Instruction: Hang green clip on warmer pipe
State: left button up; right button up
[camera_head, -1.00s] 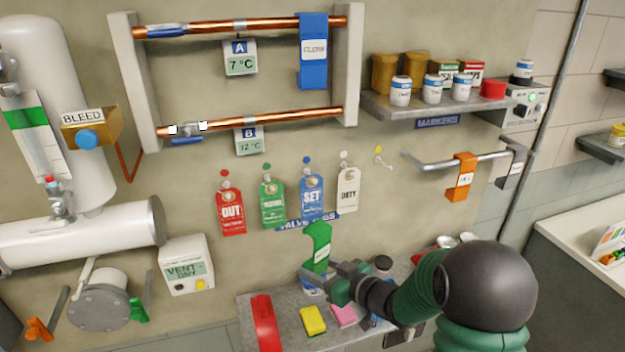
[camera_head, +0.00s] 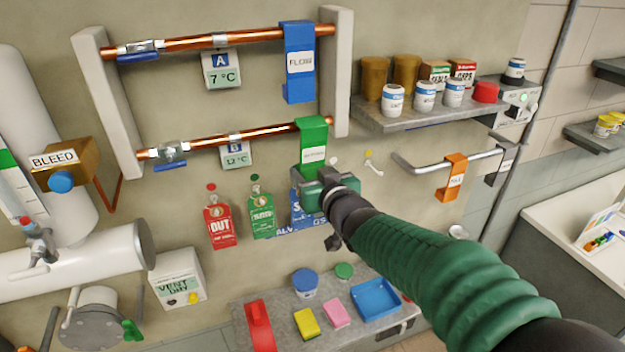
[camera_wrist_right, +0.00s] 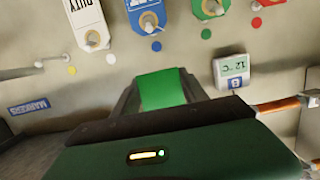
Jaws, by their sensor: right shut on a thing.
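The green clip (camera_head: 313,150) is upright, with its top in front of or over the right end of the lower copper pipe (camera_head: 240,136); I cannot tell whether its hook is around the pipe. My right gripper (camera_head: 318,190) is shut on the clip's lower part. In the right wrist view the green clip (camera_wrist_right: 162,90) shows between the fingers. The lower pipe's display B (camera_head: 236,154) reads 12 °C. The upper copper pipe (camera_head: 200,43) has display A (camera_head: 222,70), reading 7 °C. My left gripper is not in view.
A blue clip (camera_head: 298,62) hangs on the upper pipe's right end. A white post (camera_head: 340,70) stands just right of the green clip. Valve tags (camera_head: 219,226) hang below. A shelf (camera_head: 400,118) with jars and a rail with an orange clip (camera_head: 453,178) are at right.

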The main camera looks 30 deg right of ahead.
jog(key=w, duration=0.1)
jog(key=w+a, duration=0.2)
jog(key=shift+w+r, duration=0.25)
jog(key=shift+w, duration=0.1)
jog(key=shift+w+d+f+b, duration=0.3)
jog(key=shift+w+d+f, duration=0.1)
jog(key=shift+d, duration=0.15)
jog(key=shift+w+d+f+b, duration=0.3)
jog(key=shift+d+f, duration=0.1)
jog(key=shift+d, duration=0.15)
jog(key=o, duration=1)
jog(key=shift+a, duration=0.25)
jog(key=shift+c, duration=0.2)
jog(key=o, duration=0.5)
jog(key=shift+w+a, duration=0.25)
jog(key=shift+a, duration=0.2)
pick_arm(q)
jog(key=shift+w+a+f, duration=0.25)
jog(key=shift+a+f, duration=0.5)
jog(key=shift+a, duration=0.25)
pick_arm(e)
jog(key=shift+d, duration=0.1)
